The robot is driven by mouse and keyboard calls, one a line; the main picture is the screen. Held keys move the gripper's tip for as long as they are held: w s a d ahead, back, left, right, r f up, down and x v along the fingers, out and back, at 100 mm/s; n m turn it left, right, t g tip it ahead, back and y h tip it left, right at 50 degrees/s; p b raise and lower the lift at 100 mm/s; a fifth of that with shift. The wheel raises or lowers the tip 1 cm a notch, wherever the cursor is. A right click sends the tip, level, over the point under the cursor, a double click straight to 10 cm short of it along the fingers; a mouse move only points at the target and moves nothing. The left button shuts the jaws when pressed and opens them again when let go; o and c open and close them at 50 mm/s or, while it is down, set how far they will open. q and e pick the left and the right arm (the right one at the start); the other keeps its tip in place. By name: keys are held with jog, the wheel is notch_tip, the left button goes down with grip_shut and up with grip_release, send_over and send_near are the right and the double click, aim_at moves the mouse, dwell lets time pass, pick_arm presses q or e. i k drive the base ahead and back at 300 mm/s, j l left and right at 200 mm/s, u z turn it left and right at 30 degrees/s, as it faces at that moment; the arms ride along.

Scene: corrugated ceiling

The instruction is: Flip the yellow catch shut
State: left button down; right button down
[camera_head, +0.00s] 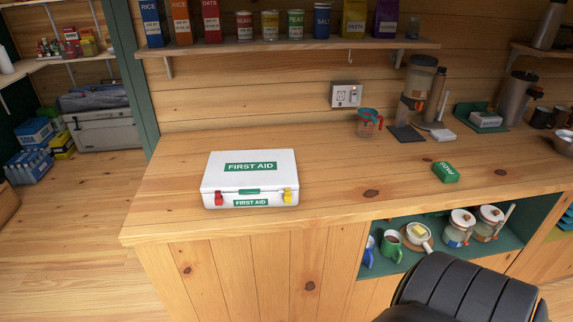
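A white first aid box (249,178) lies on the wooden counter, left of the middle, with its lid down. The yellow catch (288,196) is at the right end of its front edge, across the seam of lid and base. It is too small to tell whether it is flipped up or down. A red catch (219,199) is at the left end of the same edge. A green handle (249,191) sits between them. Neither of my grippers is in view.
The wooden counter (330,190) is clear around the box. A green box (445,172) lies further right.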

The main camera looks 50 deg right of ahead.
aim_at(288, 196)
jog(key=z, duration=1.25)
